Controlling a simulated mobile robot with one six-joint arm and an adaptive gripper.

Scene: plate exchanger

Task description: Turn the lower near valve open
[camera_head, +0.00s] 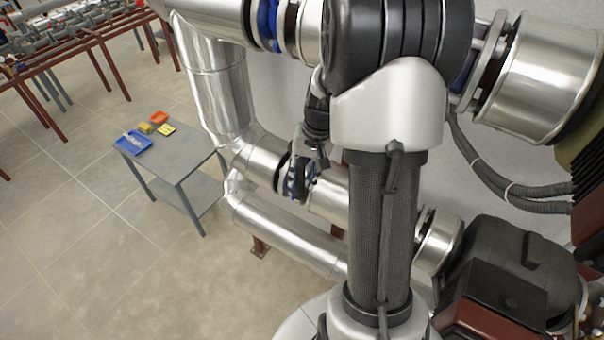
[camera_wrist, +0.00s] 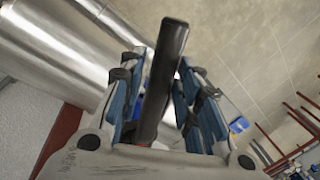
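The valve's black lever handle (camera_wrist: 170,50) stands between the two blue-padded fingers of my gripper (camera_wrist: 160,66) in the wrist view. Narrow gaps seem to show on both sides of the handle, so the fingers look open around it rather than clamped. In the head view my gripper (camera_head: 306,176) hangs at the lower insulated pipe, close to the blue and dark valve flange (camera_head: 285,175). The lever is not clear there, and my arm covers part of the area. Contact between fingers and handle is hard to judge.
Shiny insulated pipes (camera_head: 218,90) run around the valve, with a lower pipe (camera_head: 290,238) just below. An upper blue valve (camera_head: 266,20) sits above. A grey table (camera_head: 180,153) with a blue tray (camera_head: 134,143) and small yellow and orange items stands left. The floor there is open.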

